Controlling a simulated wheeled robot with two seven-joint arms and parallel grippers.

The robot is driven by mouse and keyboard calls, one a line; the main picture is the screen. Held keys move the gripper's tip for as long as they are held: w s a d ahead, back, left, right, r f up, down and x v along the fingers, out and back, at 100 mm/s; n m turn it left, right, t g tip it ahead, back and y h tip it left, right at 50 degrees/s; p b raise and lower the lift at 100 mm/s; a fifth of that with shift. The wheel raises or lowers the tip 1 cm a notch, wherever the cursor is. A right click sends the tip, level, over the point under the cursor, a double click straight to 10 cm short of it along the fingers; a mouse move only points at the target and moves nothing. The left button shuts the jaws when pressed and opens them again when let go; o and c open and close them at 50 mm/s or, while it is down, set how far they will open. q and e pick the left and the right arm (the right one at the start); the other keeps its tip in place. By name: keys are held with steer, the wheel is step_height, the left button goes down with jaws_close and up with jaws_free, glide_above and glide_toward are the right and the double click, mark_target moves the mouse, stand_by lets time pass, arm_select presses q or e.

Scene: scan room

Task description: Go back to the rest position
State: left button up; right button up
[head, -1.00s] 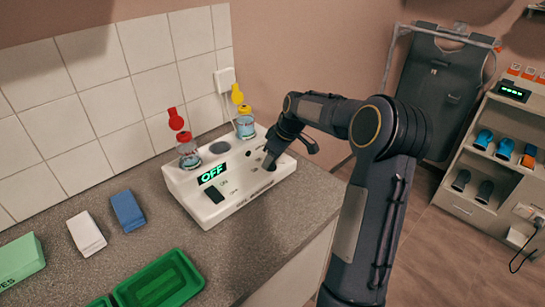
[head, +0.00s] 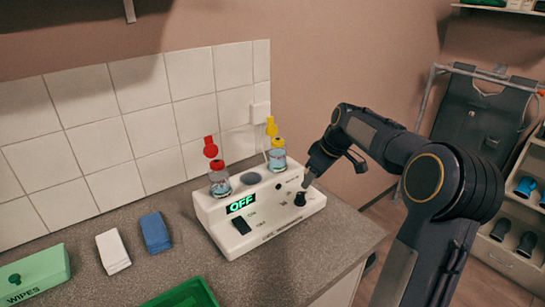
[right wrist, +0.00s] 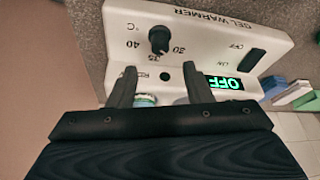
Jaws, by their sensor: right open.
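The white gel warmer (head: 265,228) stands on the counter, and its green display (head: 241,203) reads OFF. My right gripper (head: 308,181) is just above the warmer's dark knob (head: 300,198) at the right end of its sloped front. In the right wrist view my right gripper (right wrist: 158,78) is open, with nothing between its two fingers. The knob (right wrist: 158,40) stands beyond the fingertips, by the numbers 30, 35 and 40. My left gripper is in neither view.
A red-capped bottle (head: 220,180) and a yellow-capped bottle (head: 277,155) sit in the warmer beside an empty round well (head: 250,178). A blue packet (head: 155,232), a white packet (head: 112,251), a green wipes box (head: 38,272) and a green tray (head: 186,296) lie to the left.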

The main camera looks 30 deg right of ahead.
steer(key=s+a+r+m, duration=0.2)
steer(key=s+a+r, duration=0.2)
steer(key=s+a, duration=0.8)
steer(key=s+a+f+m+y, duration=0.1)
steer(key=s+a+f+m, duration=0.1)
steer(key=s+a, duration=0.4)
steer(key=s+a+f+m+t+y, duration=0.1)
steer(key=s+a+f+m, duration=0.1)
steer(key=s+a+f, duration=0.3)
steer(key=s+a, duration=0.2)
steer(key=s, duration=0.1)
steer(key=shift+f, duration=0.25)
steer(key=shift+a, duration=0.1)
